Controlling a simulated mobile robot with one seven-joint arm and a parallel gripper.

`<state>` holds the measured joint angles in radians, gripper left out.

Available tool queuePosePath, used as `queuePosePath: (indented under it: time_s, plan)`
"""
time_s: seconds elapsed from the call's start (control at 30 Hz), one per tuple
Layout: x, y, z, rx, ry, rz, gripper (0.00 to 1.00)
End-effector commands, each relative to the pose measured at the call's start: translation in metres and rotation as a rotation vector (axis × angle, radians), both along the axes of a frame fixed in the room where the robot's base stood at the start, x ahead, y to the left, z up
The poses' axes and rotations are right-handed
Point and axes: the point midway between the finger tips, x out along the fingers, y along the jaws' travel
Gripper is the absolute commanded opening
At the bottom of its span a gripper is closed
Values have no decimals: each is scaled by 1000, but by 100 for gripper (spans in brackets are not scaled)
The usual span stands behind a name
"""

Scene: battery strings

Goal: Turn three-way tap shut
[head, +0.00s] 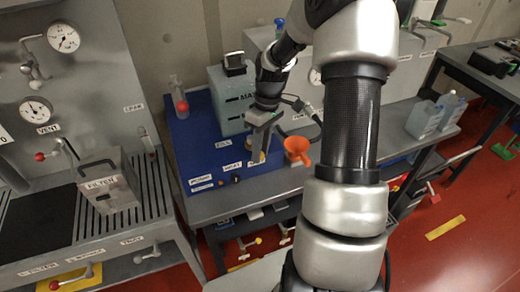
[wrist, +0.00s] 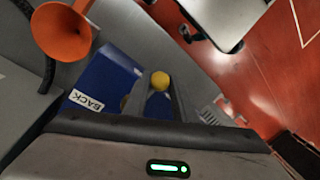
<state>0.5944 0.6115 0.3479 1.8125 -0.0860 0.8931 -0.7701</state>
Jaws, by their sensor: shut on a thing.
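My gripper (head: 259,150) reaches down over the blue mat on the middle bench in the head view. In the wrist view my gripper (wrist: 160,88) has its two fingers on either side of a small round yellow knob (wrist: 160,81), and it is shut on it. The knob looks like the tap's handle, but the tap's body is mostly hidden by the fingers and palm. A label reading BACK (wrist: 87,101) lies beside the fingers on the blue mat (wrist: 105,75). I cannot tell which way the tap is turned.
An orange funnel (head: 297,150) stands close to the right of my gripper, with a dark hose near it. A pale tank (head: 230,98) stands behind. A flask (head: 180,103) is at the mat's back left. The FILTER box (head: 108,185) is on the left bench.

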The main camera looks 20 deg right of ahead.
Motion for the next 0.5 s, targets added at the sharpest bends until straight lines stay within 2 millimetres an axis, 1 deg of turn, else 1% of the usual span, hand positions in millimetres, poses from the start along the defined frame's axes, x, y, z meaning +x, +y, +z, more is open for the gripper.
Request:
queuePosePath:
  time_s: [0.1,0.13,0.23,0.5]
  plan:
    - [2,-1,2,-2,-4,-2,0]
    - [2,-1,2,-2,-4,-2,26]
    - [2,0,1,-1,-4,-2,43]
    - [1,0,1,-1,-3,-1,43]
